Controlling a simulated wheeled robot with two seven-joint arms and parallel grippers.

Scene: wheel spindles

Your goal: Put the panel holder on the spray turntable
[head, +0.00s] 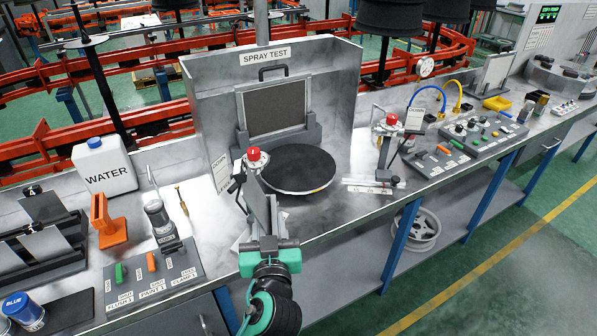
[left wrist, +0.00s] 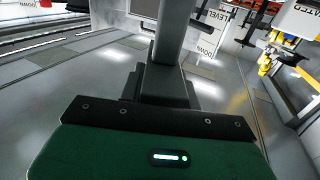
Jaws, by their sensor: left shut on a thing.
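The spray turntable (head: 298,168) is a round black disc with a pale rim, in front of the spray booth. My left gripper (head: 268,243) is at the bench's front edge, nearer than the turntable and to its left. The fingertips are hidden there. My right gripper is not in view.
A dark framed panel (head: 275,107) stands behind the turntable inside the booth (head: 215,100). Red-topped devices (head: 254,155) (head: 391,120) stand left and right of the turntable. A control box (head: 150,270), water jug (head: 105,170) and orange stand (head: 107,222) are at left. The turntable's top is clear.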

